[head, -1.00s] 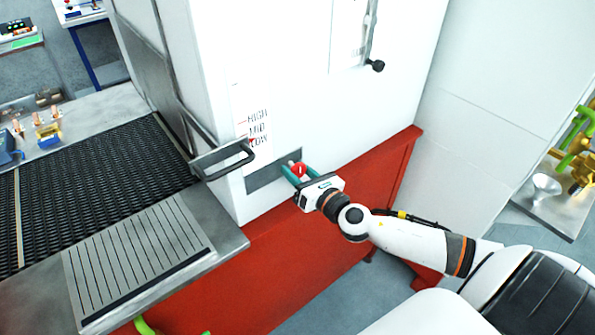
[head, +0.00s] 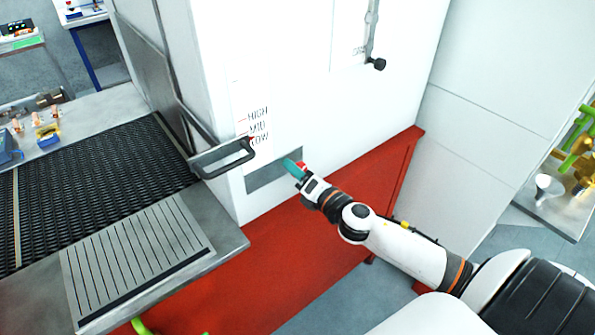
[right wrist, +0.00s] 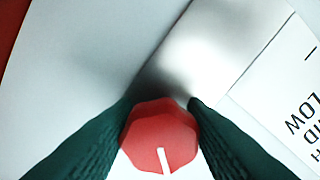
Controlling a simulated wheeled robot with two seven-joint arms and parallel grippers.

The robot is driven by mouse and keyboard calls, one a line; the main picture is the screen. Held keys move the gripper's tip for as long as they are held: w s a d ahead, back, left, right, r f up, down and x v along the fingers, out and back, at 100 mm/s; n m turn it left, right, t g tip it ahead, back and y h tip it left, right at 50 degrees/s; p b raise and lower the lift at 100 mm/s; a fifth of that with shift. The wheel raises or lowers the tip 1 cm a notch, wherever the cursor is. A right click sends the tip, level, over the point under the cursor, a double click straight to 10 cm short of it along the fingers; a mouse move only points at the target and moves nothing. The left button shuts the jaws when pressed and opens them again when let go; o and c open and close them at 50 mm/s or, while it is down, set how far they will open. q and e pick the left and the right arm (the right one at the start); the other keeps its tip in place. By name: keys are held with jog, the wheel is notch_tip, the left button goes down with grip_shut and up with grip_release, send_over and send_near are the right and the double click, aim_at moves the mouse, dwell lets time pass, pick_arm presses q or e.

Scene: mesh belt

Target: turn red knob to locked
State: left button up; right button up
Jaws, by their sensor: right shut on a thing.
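The red knob (right wrist: 160,138) sits on the grey plate (head: 264,176) on the front of the white cabinet. In the right wrist view it has a white pointer line, slanted slightly from the vertical of the picture. My right gripper (head: 293,166) is shut on the knob, with one green finger on each side of it. In the head view the knob (head: 302,167) shows only in part, as the gripper covers the rest. No locked mark can be made out near it. My left gripper is not in view.
A black handle (head: 222,158) juts from the cabinet left of the knob, below the HIGH, MID and LOW scale. A lever with a black ball (head: 378,64) is above right. The mesh belt (head: 100,180) lies to the left.

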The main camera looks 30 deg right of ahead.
jog(key=m, duration=0.2)
jog(key=m+p, duration=0.1)
jog(key=m, duration=0.1)
jog(key=shift+r+m, duration=0.2)
jog(key=shift+m, duration=0.1)
jog(key=m+p, duration=0.1)
jog(key=m, duration=0.4)
jog(key=shift+m, duration=0.3)
jog(key=o, duration=1)
jog(key=shift+s, duration=0.1)
jog(key=shift+s+f, duration=0.15)
jog(key=shift+s, duration=0.2)
jog(key=shift+s+d+b, duration=0.15)
jog(key=shift+s+b, duration=0.3)
jog(key=shift+s, duration=1.4)
jog(key=shift+s+d+b, duration=0.15)
jog(key=shift+s+b, duration=0.3)
jog(key=shift+s, duration=1.45)
jog(key=shift+s+d+b, duration=0.15)
jog(key=shift+s+b, duration=0.3)
jog(key=shift+s, duration=1.4)
